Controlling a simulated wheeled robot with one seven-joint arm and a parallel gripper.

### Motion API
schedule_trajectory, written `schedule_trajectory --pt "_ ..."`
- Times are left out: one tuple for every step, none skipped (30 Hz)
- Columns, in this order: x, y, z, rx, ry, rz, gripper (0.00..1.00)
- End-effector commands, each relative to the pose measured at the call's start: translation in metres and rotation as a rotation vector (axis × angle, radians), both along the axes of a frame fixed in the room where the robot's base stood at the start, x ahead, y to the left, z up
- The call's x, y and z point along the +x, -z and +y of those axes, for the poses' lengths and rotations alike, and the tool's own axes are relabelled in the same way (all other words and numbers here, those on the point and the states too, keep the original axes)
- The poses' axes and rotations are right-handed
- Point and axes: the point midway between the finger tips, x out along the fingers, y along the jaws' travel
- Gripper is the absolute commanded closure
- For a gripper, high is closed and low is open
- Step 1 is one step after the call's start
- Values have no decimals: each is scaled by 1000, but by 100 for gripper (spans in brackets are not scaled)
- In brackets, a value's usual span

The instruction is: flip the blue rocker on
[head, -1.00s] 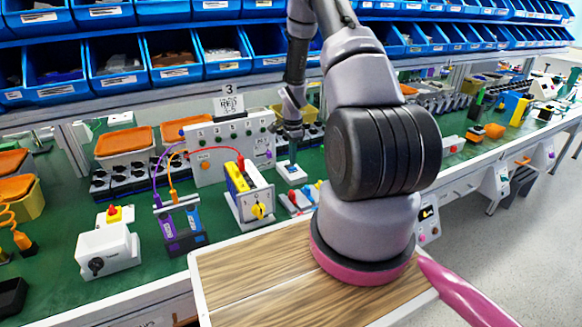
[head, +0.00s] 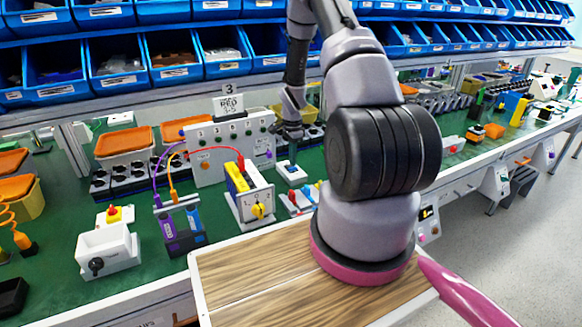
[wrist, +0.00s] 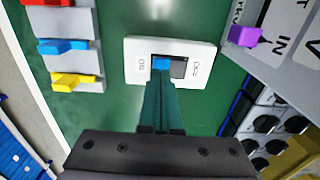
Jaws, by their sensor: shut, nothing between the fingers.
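The blue rocker (wrist: 161,63) sits in a white switch plate (wrist: 203,50) on the green bench top. In the wrist view its blue part shows on the side marked ON; a dark gap lies toward the side marked OFF. The plate also shows in the head view (head: 292,173). My gripper (wrist: 163,76) is shut and empty, its fingertips over the rocker's near edge in the wrist view. It also shows in the head view (head: 291,161), pointing down above the plate. The fingers hide part of the rocker, and I cannot tell whether they touch it.
A block with red, blue and yellow levers (wrist: 72,48) stands left of the plate. A grey panel with a purple knob (wrist: 246,36) stands right. In the head view, a box with a yellow rotary knob (head: 258,210) stands nearby. Bare green bench surrounds the plate.

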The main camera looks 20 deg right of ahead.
Motion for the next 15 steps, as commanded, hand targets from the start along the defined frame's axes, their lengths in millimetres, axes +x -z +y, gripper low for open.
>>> schedule_trajectory --pt "0 1 0 0 0 0 100" --pt "0 1 0 0 0 0 100" --pt "0 2 0 0 0 0 100" --pt "0 2 0 0 0 0 100" --pt "0 3 0 0 -1 0 100" --pt "0 4 0 0 -1 0 100" --pt "0 4 0 0 -1 0 100" --pt "0 4 0 0 -1 0 100" --pt "0 5 0 0 -1 0 100" --pt "0 5 0 0 -1 0 100" --pt "0 6 0 0 -1 0 100" --pt "0 6 0 0 -1 0 100" --pt "0 7 0 0 -1 0 100" --pt "0 7 0 0 -1 0 100" --pt "0 8 0 0 -1 0 100"
